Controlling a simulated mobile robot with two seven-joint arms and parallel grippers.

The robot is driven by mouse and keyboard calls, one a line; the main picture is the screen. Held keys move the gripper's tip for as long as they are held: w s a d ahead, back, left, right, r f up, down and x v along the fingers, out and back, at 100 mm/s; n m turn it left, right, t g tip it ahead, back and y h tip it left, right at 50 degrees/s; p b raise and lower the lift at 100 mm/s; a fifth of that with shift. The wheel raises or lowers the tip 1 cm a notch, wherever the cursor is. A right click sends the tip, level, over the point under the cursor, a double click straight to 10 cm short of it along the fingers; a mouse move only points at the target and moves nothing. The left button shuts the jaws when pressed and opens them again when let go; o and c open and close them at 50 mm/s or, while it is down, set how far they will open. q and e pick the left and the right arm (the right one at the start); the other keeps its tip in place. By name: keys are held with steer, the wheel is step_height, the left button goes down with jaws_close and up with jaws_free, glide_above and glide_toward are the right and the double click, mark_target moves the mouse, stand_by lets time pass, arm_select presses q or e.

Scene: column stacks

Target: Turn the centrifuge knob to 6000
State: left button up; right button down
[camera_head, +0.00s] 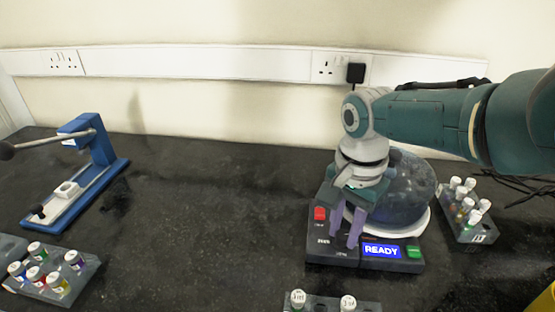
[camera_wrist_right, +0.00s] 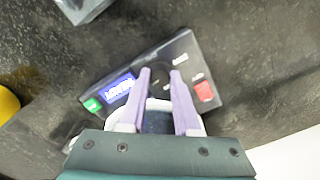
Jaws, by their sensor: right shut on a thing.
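The centrifuge (camera_head: 395,263) stands at the right of the bench, with a dark control panel and a clear domed lid (camera_head: 408,190). Its blue display (camera_head: 381,251) reads READY. A red button (camera_head: 320,213) and a green button (camera_head: 413,252) sit on the panel. My right gripper (camera_head: 350,238) reaches down to the panel between the red button and the display. In the right wrist view its pale purple fingers (camera_wrist_right: 160,82) are shut on the dark knob (camera_wrist_right: 158,72). The knob is mostly hidden, and I cannot read its setting. My left gripper is not in view.
A blue lever press (camera_head: 95,170) stands at the left. Vial racks are at the lower left (camera_head: 50,277), front (camera_head: 330,302) and right of the centrifuge (camera_head: 465,215). A yellow object (camera_head: 545,300) is at the right corner. The middle of the bench is clear.

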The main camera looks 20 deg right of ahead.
mark_target(343, 234)
steer(key=shift+m, duration=0.8)
steer(key=c, duration=0.6)
jaws_free()
step_height(343, 234, up, 10)
steer(key=p, duration=0.8)
steer(key=shift+p, duration=0.35)
